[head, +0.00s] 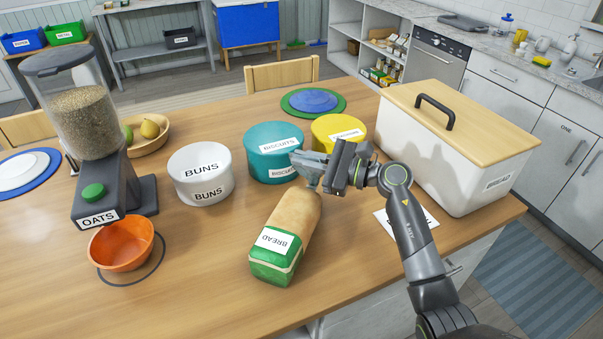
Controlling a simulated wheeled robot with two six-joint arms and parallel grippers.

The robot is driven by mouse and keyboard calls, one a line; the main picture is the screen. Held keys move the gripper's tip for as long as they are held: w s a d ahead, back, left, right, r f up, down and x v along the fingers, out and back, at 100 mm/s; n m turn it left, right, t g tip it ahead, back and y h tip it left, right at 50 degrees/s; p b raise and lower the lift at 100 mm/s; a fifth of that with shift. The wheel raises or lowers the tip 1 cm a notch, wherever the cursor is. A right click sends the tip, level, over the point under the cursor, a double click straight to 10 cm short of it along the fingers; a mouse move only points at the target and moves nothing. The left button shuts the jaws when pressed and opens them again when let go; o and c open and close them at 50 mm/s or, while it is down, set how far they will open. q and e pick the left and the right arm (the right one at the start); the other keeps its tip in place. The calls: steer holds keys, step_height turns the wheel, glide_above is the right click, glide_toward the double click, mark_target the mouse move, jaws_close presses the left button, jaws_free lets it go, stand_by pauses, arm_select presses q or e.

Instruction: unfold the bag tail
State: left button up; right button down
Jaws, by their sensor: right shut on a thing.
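The bread bag (294,222) lies on the wooden table, with a green and white end bearing a BREAD label toward me and a tan loaf body running away to the back right. My right gripper (311,170) comes in from the right and is at the far end of the bag, shut on the bag tail. The tail itself is mostly hidden by the fingers, so I cannot tell how far it is folded. My left gripper is not in view.
A white BUNS tub (201,174), a teal BISCUITS tub (272,160) and a yellow tub (336,128) stand behind the bag. A large white bread bin (440,160) with a wooden lid is at right. An orange bowl (121,245) sits under the OATS dispenser (85,120). The front left table is clear.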

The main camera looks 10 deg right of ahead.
steer(key=shift+w+d+r+m+b, duration=0.2)
steer(key=shift+w+d+m+b, duration=0.15)
steer(key=shift+w+m, duration=0.25)
steer(key=shift+w+d+r+m+b, duration=0.2)
steer(key=shift+w+d+r+m, duration=0.1)
steer(key=shift+w+m, duration=0.3)
steer(key=shift+w+d+r+m+b, duration=0.15)
steer(key=shift+w+d+m+b, duration=0.2)
steer(key=shift+w+m, duration=0.25)
steer(key=shift+w, duration=0.1)
steer(key=c, duration=1.5)
jaws_free()
steer(key=shift+c, duration=0.2)
steer(key=b+v, duration=0.5)
steer(key=v, duration=1.2)
steer(key=shift+d, duration=0.2)
